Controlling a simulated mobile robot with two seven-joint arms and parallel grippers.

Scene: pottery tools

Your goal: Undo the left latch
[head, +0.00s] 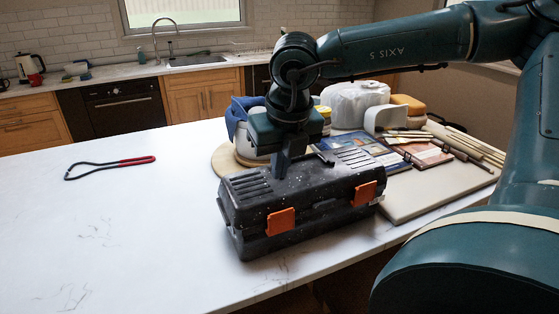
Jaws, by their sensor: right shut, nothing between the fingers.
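A black speckled toolbox (322,208) stands on the white table with its lid down. Its left latch (281,221) and right latch (364,193) are orange and sit on the front face. I cannot tell for sure whether either latch is fastened. My right gripper (281,174) points down over the left part of the lid, behind the left latch and apart from it. Its fingers are shut with nothing between them. Whether the fingertips touch the lid is unclear. My left gripper is not in view.
A red-handled wire tool (110,167) lies on the table at left. Behind the toolbox are a white wrapped block (354,103), a blue cloth (240,114) and a board (440,183) with wooden tools.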

